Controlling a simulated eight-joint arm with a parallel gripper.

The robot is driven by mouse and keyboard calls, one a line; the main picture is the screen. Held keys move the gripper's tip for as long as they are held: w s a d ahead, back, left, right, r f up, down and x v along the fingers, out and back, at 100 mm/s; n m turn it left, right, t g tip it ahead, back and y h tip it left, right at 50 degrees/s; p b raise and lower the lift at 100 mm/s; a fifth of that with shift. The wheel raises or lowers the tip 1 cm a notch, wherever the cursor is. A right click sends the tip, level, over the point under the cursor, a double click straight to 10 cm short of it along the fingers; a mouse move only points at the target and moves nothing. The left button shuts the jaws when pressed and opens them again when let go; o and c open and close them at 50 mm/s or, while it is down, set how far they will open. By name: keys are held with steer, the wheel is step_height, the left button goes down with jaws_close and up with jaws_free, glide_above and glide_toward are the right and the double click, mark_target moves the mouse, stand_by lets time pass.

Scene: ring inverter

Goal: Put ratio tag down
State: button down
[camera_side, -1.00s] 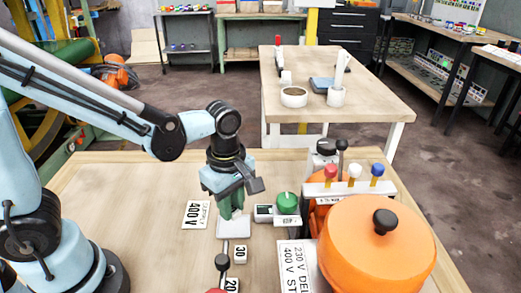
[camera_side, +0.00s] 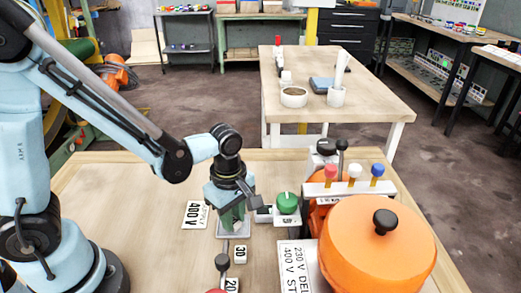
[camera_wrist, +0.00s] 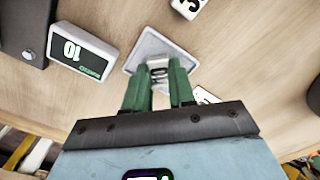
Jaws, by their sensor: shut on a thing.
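My gripper (camera_wrist: 160,88) points down with its green fingers shut on a small white ratio tag (camera_wrist: 158,70). Dark digits show on the tag, partly covered by the fingers. The tag is over a pale grey square plate (camera_wrist: 146,45); I cannot tell whether it touches it. In the side view my gripper (camera_side: 232,224) is low over the same plate (camera_side: 234,235), and the fingers hide the tag. A white tag marked 30 (camera_side: 240,254) lies just in front of the plate, and a tag marked 20 (camera_side: 232,285) lies nearer the camera.
A large orange drum (camera_side: 375,245) and coloured posts (camera_side: 353,172) fill the right. The left tabletop is mostly clear.

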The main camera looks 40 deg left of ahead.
steer(key=c, duration=0.9)
jaws_free()
steer(key=shift+f, duration=0.1)
steer(key=shift+c, duration=0.2)
step_height(320, 180, up, 12)
steer(key=s+a+r+m+t, duration=0.1)
steer(key=a+m+t, duration=0.6)
steer(key=m, duration=1.1)
steer(key=shift+s, duration=0.2)
steer(key=shift+r, duration=0.1)
